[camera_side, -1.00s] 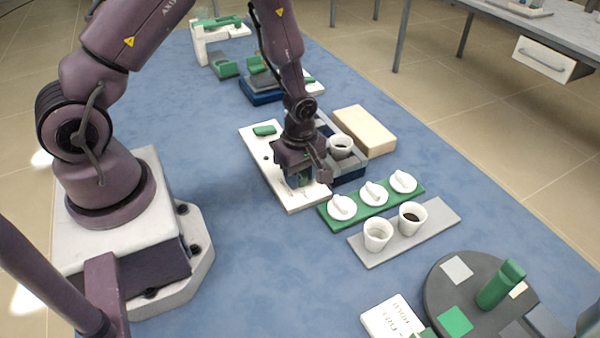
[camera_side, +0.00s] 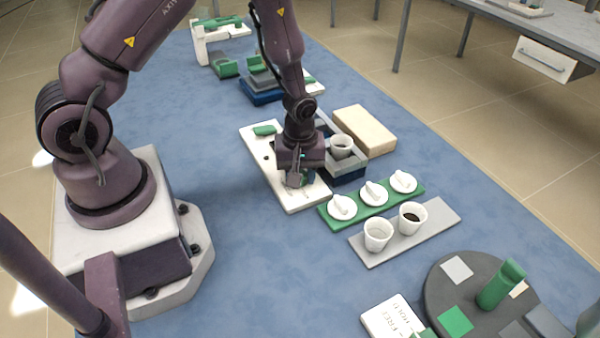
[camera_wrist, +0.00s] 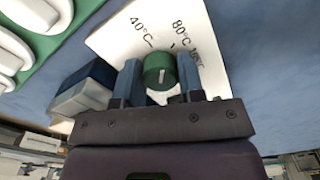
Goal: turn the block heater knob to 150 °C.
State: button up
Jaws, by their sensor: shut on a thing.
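The block heater's white panel (camera_wrist: 115,38) carries printed marks; 40°C and 80°C can be read in the wrist view, and a further mark at the right is partly hidden. The green knob (camera_wrist: 160,72) has a white pointer line, which stands near upright in that view. My gripper (camera_wrist: 160,78) is shut on the knob, with one blue finger on each side. In the side view my gripper (camera_side: 297,182) is low over the near end of the white panel (camera_side: 257,148) and mostly hides the knob.
A crucible (camera_side: 341,146) sits in the heater block right of my gripper. A green rack (camera_side: 332,222) with white lids and a grey plate (camera_side: 445,222) with two cups are close in front. A beige slab (camera_side: 365,130) lies behind. Blue mat is clear to the left.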

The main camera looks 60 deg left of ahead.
jog(key=m, duration=1.1)
jog(key=shift+a, duration=0.1)
jog(key=m, duration=0.4)
jog(key=shift+m, duration=0.3)
jog(key=m, duration=1.1)
jog(key=shift+a, duration=0.1)
jog(key=shift+m, duration=0.3)
jog(key=o, duration=0.9)
jog(key=shift+r, duration=0.1)
